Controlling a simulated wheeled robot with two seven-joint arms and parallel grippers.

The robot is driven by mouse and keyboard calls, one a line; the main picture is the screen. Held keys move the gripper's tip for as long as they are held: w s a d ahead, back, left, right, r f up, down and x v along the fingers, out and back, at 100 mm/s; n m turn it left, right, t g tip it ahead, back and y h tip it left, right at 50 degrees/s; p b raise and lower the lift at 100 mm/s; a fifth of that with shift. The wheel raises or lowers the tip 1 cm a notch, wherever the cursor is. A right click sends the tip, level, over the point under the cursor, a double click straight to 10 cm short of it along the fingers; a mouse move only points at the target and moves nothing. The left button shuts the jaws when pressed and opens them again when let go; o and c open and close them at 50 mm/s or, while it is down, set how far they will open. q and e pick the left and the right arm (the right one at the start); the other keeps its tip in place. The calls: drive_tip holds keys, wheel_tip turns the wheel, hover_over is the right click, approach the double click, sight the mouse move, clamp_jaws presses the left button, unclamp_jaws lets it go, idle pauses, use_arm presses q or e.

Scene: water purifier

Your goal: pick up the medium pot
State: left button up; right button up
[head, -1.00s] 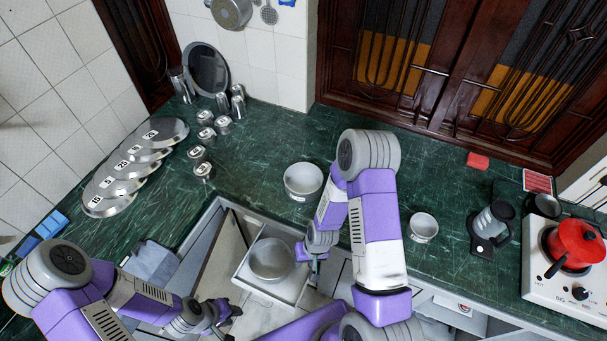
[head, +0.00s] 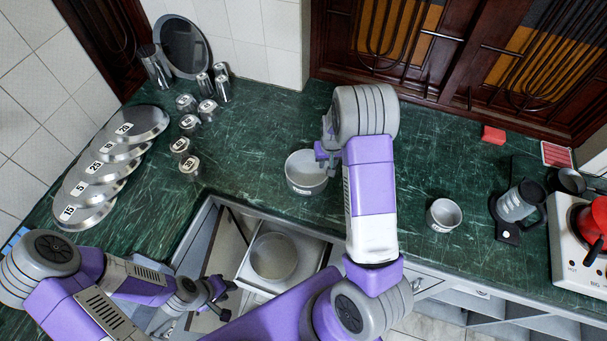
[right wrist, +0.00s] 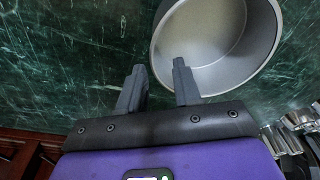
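Three grey metal pots show in the head view, differing in size. The mid-sized one (head: 307,180) stands upright on the green counter, beside my right gripper (head: 323,154). It also shows in the right wrist view (right wrist: 205,35). There my right gripper (right wrist: 160,88) is open and empty, one finger overlapping the pot's near rim and the other outside it. I cannot tell whether they touch. A small pot (head: 443,215) stands further right. A larger pot (head: 273,257) sits in the open drawer. My left gripper (head: 220,298) is open and empty, left of the drawer.
A grey pitcher (head: 517,203) and a white stove (head: 565,255) with a red kettle are at the right.

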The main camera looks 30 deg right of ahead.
sight(307, 173)
wheel_tip(307, 173, down, 2)
drive_tip(key=shift+w+f, duration=0.1)
drive_tip(key=shift+f, duration=0.05)
drive_tip(key=f, duration=0.5)
drive_tip(key=shift+w+d+f, duration=0.2)
drive_tip(key=shift+w+d, duration=0.2)
clamp_jaws()
